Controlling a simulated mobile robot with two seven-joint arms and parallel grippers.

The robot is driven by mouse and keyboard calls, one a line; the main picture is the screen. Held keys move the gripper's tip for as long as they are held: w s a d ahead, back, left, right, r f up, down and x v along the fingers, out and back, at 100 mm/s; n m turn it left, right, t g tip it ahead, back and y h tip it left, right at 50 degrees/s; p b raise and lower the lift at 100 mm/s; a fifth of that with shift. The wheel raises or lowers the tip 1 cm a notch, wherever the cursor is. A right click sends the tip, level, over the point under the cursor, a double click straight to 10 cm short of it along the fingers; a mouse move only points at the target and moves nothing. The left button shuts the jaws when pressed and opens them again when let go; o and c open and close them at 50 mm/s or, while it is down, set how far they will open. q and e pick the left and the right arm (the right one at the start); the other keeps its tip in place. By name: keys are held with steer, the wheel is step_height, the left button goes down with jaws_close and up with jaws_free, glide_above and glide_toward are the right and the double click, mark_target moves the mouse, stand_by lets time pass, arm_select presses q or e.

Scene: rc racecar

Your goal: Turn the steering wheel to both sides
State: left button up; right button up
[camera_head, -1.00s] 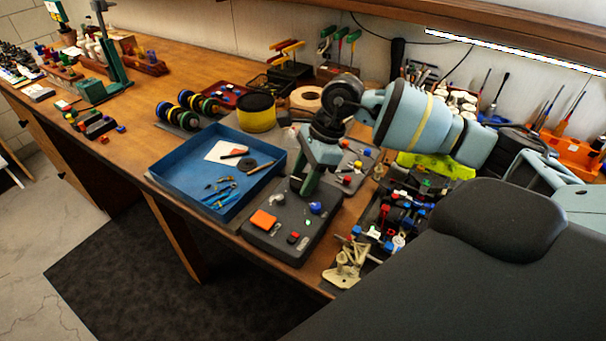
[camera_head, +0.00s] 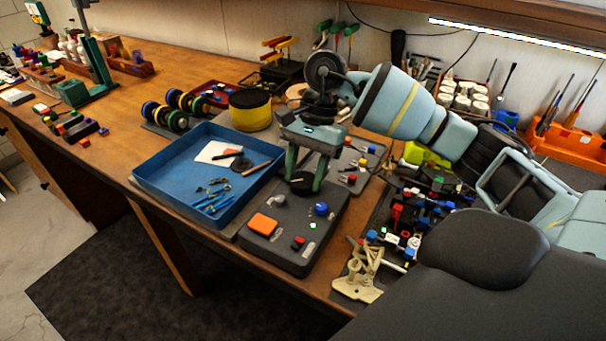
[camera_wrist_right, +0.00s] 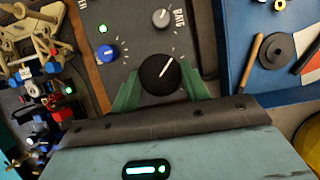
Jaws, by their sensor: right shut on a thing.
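A dark grey control box (camera_head: 275,254) stands near the table's front edge; no car-type wheel shows. Its large round black knob (camera_wrist_right: 159,74) has a white pointer line and also shows in the head view (camera_head: 303,186). My right gripper (camera_head: 305,180) points down with its green fingers on either side of this knob, shut on it. The wrist view shows the same gripper (camera_wrist_right: 160,88) around the knob. The box also has an orange button (camera_head: 262,223), a small red button (camera_head: 298,243) and a blue knob (camera_head: 321,209). My left gripper is not in view.
A blue tray (camera_head: 160,191) with small tools lies left of the box. A beige mechanical part (camera_head: 358,288) and a crowded dark tray of coloured parts are on the right. A yellow-black round container (camera_head: 250,112) stands behind. Free wood surface lies further left.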

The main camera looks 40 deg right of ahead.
steer(key=shift+n, duration=0.3)
steer(key=shift+r, duration=0.1)
steer(key=o, duration=1)
steer(key=shift+b+v, duration=0.35)
steer(key=shift+v, duration=3.55)
steer(key=shift+w+a, duration=0.1)
